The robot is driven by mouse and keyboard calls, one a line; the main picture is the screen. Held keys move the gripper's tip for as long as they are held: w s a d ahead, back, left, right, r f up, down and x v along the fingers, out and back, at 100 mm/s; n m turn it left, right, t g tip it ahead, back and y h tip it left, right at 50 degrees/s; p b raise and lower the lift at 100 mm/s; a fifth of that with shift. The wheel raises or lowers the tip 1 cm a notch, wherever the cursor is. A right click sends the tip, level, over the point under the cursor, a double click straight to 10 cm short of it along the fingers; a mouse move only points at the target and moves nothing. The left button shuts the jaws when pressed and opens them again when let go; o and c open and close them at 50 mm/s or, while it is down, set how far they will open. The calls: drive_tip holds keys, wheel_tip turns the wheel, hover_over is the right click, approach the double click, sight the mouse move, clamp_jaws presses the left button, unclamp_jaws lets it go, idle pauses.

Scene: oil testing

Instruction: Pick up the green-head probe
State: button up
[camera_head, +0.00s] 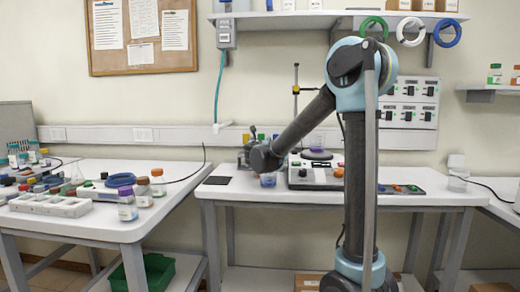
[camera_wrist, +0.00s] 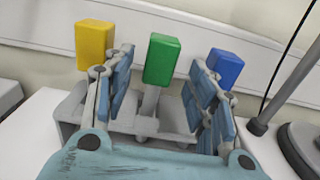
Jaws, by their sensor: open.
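The green-head probe (camera_wrist: 162,58) stands in a light grey rack (camera_wrist: 75,108) in the wrist view, its block-shaped green head on a thin grey stem. A yellow-head probe (camera_wrist: 95,44) stands to its left and a blue-head probe (camera_wrist: 226,67) to its right. My gripper (camera_wrist: 161,66) is open, with one finger on each side of the green-head probe. Gaps show between both fingers and the green head, and the fingers hold nothing. In the head view my gripper (camera_head: 245,153) is over the middle table, and the coloured heads behind it are tiny.
A grey stand base with a thin pole (camera_wrist: 291,70) is close to the right finger. The wall trunking (camera_wrist: 40,30) is just behind the rack.

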drive_tip(key=w, duration=0.4)
drive_tip(key=shift+w, duration=0.15)
drive_tip(key=shift+r, duration=0.1)
drive_tip(key=c, duration=1.2)
drive_tip(key=shift+o, duration=0.2)
wheel_tip(320, 180, up, 10)
drive_tip(key=shift+r, duration=0.7)
